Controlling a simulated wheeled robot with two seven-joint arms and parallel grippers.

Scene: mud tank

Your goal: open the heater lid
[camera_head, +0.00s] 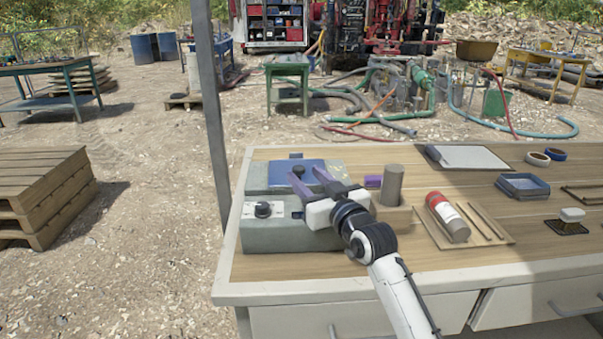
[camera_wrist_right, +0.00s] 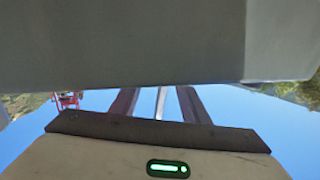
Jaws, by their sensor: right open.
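The heater (camera_head: 275,236) is a grey-green box at the left end of the workbench, with a dial (camera_head: 263,210) on a white plate on its front. Its blue lid (camera_head: 281,183) looks flat and shut, with a black knob (camera_head: 298,171) on top. My right gripper (camera_head: 307,174) has purple fingers, open, reaching over the lid. The left finger's tip is at the knob; I cannot tell whether it touches. In the right wrist view the fingers (camera_wrist_right: 158,102) are apart, under a large grey surface I cannot identify. My left gripper is out of view.
A clipboard (camera_head: 467,157) and a blue tray (camera_head: 523,187) lie further right. A grey post (camera_head: 212,110) rises by the bench's left edge.

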